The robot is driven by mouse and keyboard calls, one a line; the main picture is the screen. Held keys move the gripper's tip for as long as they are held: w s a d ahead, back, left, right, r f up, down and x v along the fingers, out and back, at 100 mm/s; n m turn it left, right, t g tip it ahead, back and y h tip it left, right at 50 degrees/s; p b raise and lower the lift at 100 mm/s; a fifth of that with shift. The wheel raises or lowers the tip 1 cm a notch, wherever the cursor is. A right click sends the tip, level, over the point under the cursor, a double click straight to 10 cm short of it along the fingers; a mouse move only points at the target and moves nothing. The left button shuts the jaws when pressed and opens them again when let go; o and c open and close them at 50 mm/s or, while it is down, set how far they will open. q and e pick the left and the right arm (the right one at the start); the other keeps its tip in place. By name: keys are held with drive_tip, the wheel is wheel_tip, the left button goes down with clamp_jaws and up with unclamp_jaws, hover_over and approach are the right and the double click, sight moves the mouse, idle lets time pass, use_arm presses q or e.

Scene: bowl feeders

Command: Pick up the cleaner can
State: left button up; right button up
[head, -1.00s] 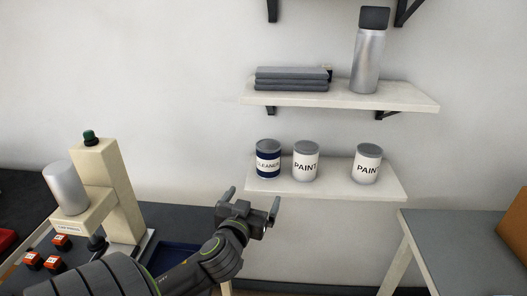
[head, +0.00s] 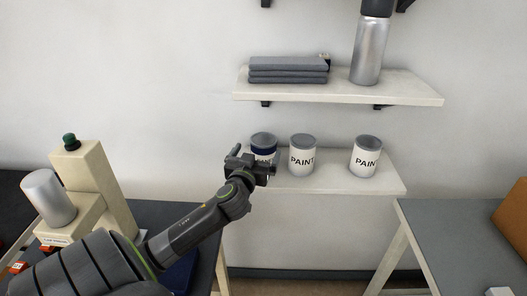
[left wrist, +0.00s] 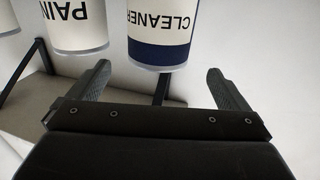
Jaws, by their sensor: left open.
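The cleaner can (head: 263,140) stands at the left end of the lower wall shelf (head: 330,183). It has a grey top, a navy band and a white label. My left gripper (head: 254,162) is open and empty in front of it, hiding its lower part and most of its label. In the left wrist view the cleaner can (left wrist: 160,32) appears upside down, beyond and between the two spread fingers (left wrist: 159,76), with its word readable. No contact with the can shows. My right gripper is not in view.
A white paint can (head: 302,158) stands close to the right of the cleaner can. Another paint can (head: 365,160) is farther right. An upper shelf (head: 400,92) above holds folded grey cloths (head: 288,72) and a silver bottle (head: 369,52). A beige machine (head: 95,180) stands at left.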

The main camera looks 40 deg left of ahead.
sight(264, 139)
use_arm(q)
drive_tip(key=shift+x, duration=1)
drive_tip(key=shift+w+a+r+p, duration=0.2)
drive_tip(key=shift+w+a+p, duration=0.05)
drive_tip(key=shift+w+p, duration=0.3)
drive_tip(key=p+x, duration=0.1)
drive_tip(key=x, duration=0.2)
drive_tip(key=shift+d, duration=0.15)
drive_tip(key=shift+w+a+f, duration=0.1)
drive_tip(key=shift+w+a, duration=0.15)
drive_tip(key=shift+w, duration=0.25)
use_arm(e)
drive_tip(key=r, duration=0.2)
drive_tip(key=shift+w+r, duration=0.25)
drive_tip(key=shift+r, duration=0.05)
use_arm(q)
drive_tip(key=c, duration=1.9)
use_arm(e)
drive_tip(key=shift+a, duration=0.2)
